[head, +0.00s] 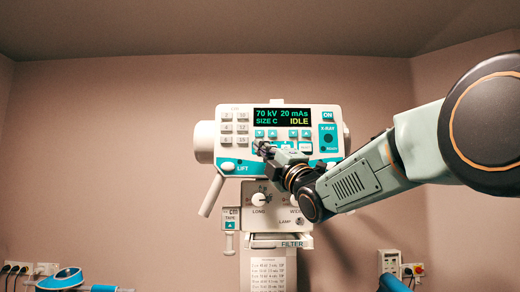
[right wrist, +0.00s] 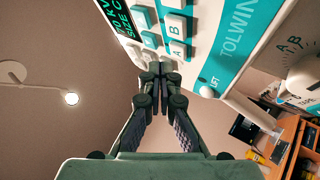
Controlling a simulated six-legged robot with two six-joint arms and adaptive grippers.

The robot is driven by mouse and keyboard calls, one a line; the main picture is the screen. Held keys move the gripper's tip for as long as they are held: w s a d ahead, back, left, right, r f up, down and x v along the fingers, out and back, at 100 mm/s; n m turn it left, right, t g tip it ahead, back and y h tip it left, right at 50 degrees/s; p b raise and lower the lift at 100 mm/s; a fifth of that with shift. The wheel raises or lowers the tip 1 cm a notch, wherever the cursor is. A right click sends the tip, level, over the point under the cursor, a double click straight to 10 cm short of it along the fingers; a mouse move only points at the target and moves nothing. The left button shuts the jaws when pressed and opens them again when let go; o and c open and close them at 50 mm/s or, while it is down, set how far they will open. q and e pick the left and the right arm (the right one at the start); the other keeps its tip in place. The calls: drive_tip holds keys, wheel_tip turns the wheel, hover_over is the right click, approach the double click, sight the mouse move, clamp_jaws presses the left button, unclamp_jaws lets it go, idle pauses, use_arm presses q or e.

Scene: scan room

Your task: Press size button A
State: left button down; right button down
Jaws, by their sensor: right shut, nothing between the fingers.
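The white control panel (head: 222,151) hangs in the middle of the head view; its display (head: 282,117) reads 70 kV, 20 mAs, SIZE C and IDLE. The gripper and arm hide part of the row. My left gripper is not in view.
The ON button (head: 328,116) and X-RAY section (head: 327,138) are at the panel's right. The LIFT button (head: 227,166) is at lower left. Below are knobs (head: 258,199) and a FILTER slot (head: 290,244). In the right wrist view, a desk with a monitor (right wrist: 243,129) stands farther off.

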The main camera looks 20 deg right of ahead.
drive_tip(key=shift+w+a+f, duration=0.1)
drive_tip(key=shift+w, duration=0.25)
drive_tip(key=shift+w, duration=0.1)
drive_tip(key=shift+w, duration=0.2)
idle(0.4)
drive_tip(key=shift+w+d, duration=0.1)
drive_tip(key=shift+d, duration=0.1)
drive_tip(key=shift+w, duration=0.25)
idle(0.7)
drive_tip(key=shift+s+a+b, duration=0.15)
drive_tip(key=shift+s+b, duration=0.7)
drive_tip(key=shift+b, duration=0.2)
